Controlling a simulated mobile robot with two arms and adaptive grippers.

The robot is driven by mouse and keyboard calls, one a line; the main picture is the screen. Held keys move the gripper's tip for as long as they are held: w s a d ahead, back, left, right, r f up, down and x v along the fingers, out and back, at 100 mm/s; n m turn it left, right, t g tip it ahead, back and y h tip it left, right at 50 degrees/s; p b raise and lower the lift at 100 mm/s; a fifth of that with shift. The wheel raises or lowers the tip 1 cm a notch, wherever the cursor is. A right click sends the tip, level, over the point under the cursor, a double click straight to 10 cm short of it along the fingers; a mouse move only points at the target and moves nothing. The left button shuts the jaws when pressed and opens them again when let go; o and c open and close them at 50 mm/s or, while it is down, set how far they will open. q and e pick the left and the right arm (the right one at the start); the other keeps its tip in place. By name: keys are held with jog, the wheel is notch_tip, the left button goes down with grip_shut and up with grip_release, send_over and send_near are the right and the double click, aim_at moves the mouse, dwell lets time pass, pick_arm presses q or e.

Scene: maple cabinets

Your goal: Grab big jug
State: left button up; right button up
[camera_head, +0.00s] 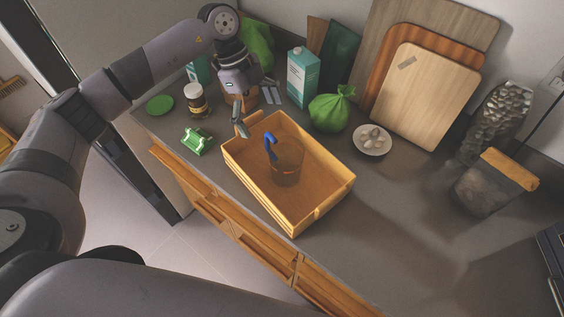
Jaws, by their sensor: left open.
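A brown see-through jug (287,163) with a blue handle stands inside a wooden box (322,203) on the counter. My left gripper (257,110) is open, with its fingers spread and pointing down above the far left corner of the box. It is apart from this jug, which is nearer the camera and a little to the right. A brown vessel (232,98) is partly hidden behind my left gripper, and I cannot tell its full shape. My right gripper is not in view.
A green bag (329,110), a carton (301,77) and a bowl (372,140) stand behind the box. Cutting boards (427,95) lean on the wall. A jar (194,101) and green item (197,141) sit left. A wood-lidded container (485,188) stands right. The front right counter is clear.

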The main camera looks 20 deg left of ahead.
aim_at(275, 145)
pick_arm(q)
jog(key=b+x, duration=0.5)
jog(key=x, duration=0.4)
jog(key=shift+d+f+b, duration=0.2)
jog(key=shift+f+b, duration=0.1)
jog(key=shift+b, duration=0.1)
jog(key=b+x, duration=0.3)
jog(key=w+b+x, duration=0.1)
jog(key=x, duration=0.1)
jog(key=shift+s+f, duration=0.1)
jog(key=shift+f, duration=0.1)
jog(key=shift+r, duration=0.1)
jog(key=shift+c, duration=0.7)
jog(key=c, duration=1.2)
jog(key=shift+r, duration=0.1)
